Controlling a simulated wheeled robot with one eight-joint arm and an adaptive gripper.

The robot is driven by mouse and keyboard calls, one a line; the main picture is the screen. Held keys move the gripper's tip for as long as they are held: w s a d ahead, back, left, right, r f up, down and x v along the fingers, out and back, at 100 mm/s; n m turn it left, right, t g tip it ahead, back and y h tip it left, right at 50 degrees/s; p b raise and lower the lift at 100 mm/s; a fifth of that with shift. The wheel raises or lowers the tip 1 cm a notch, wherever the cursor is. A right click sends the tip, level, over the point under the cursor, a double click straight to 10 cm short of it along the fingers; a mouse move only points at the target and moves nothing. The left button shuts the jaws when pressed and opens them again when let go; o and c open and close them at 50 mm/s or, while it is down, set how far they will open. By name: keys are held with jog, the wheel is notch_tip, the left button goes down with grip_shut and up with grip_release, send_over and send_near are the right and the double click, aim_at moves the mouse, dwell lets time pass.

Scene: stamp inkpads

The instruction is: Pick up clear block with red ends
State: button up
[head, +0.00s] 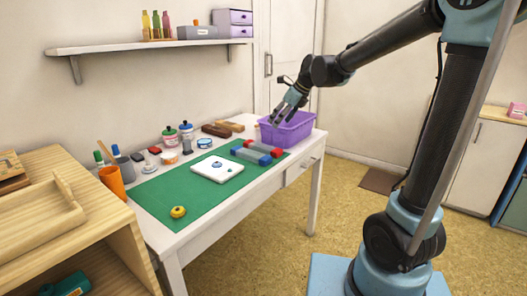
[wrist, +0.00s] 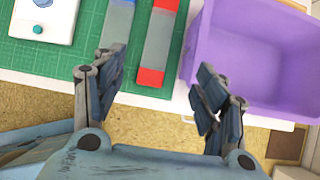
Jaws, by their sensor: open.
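The clear block with red ends (wrist: 158,40) lies on the green mat in the wrist view, between the blue-ended block and the purple bin. It also shows at the mat's far right in the head view (head: 263,148). A similar clear block with blue ends (wrist: 119,18) lies beside it on the left; one finger partly covers its near end. My gripper (wrist: 161,65) is open and empty, with its fingers spread to either side of the red-ended block's near end in the picture. In the head view my gripper (head: 284,112) is raised above the table, in front of the purple bin.
The purple bin (head: 290,132) stands close right of the blocks. A white pad (head: 217,168) and a yellow round object (head: 178,212) lie on the green mat (head: 165,190). Jars, stamps and an orange cup (head: 116,182) line the back and left.

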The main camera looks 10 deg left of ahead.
aim_at(263, 146)
jog(key=x, duration=1.6)
jog(key=shift+d+f, duration=0.15)
jog(key=shift+c, duration=0.5)
jog(key=shift+s, duration=0.1)
jog(key=c, duration=1.3)
